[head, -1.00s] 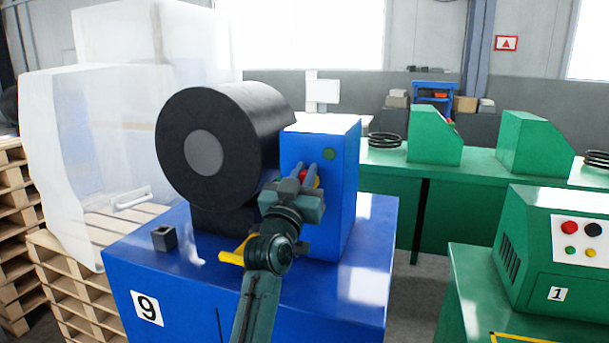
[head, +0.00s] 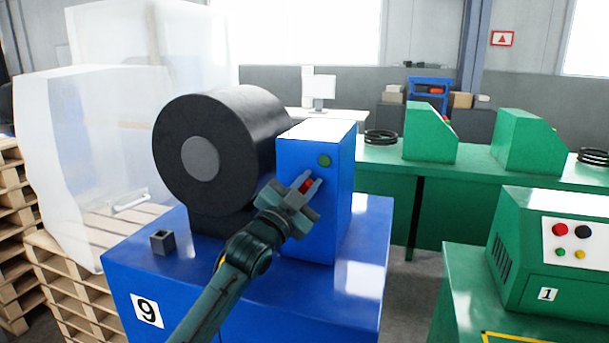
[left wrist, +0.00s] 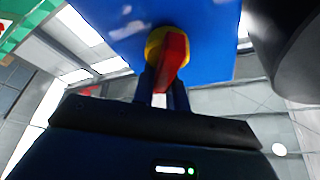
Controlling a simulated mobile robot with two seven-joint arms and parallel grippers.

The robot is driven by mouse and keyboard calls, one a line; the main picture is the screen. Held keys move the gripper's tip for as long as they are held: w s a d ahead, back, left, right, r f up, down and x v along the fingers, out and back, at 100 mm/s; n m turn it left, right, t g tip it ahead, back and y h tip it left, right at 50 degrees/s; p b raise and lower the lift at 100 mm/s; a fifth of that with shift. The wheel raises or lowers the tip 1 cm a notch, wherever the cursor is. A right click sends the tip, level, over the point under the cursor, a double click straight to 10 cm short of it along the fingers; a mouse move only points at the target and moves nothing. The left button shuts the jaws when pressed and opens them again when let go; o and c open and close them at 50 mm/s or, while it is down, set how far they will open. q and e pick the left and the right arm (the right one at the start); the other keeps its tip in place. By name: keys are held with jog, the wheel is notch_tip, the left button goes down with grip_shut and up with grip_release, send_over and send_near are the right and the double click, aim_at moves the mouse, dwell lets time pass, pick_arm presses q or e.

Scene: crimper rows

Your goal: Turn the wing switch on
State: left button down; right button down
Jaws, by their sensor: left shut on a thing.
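The wing switch (head: 306,185) is a red handle on the front of the blue control box (head: 338,195) in the head view. In the left wrist view the red wing (left wrist: 173,58) stands on a yellow round base (left wrist: 156,42) against the blue panel. My left gripper (head: 307,187) reaches the switch from below and is shut on the red wing, its fingers on either side. The fingers hide part of the base in the head view. My right gripper is not in view.
A green button (head: 324,160) sits above the switch. A large black drum (head: 225,145) is left of the box. A small dark square socket (head: 164,242) stands on the blue machine marked 9 (head: 260,300). Green machines (head: 540,250) stand to the right.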

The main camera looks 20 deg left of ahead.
pick_arm(q)
jog(key=m+g+h+p, duration=0.1)
jog(key=m+p, duration=0.1)
jog(key=m, duration=0.1)
jog(key=shift+f+m, duration=0.15)
jog(key=shift+m, duration=0.25)
jog(key=m, duration=0.1)
jog(key=m+g+p, duration=0.1)
jog(key=m, duration=0.1)
jog(key=shift+d+f, duration=0.2)
jog(key=shift+f, duration=0.05)
jog(key=m+g, duration=0.1)
jog(key=m, duration=0.1)
jog(key=f+m+g, duration=0.1)
jog(key=m, duration=0.2)
jog(key=shift+p, duration=0.3)
jog(key=shift+w, duration=0.1)
jog(key=c, duration=1.4)
grip_release()
jog(key=shift+f, duration=0.1)
jog(key=shift+d, duration=0.1)
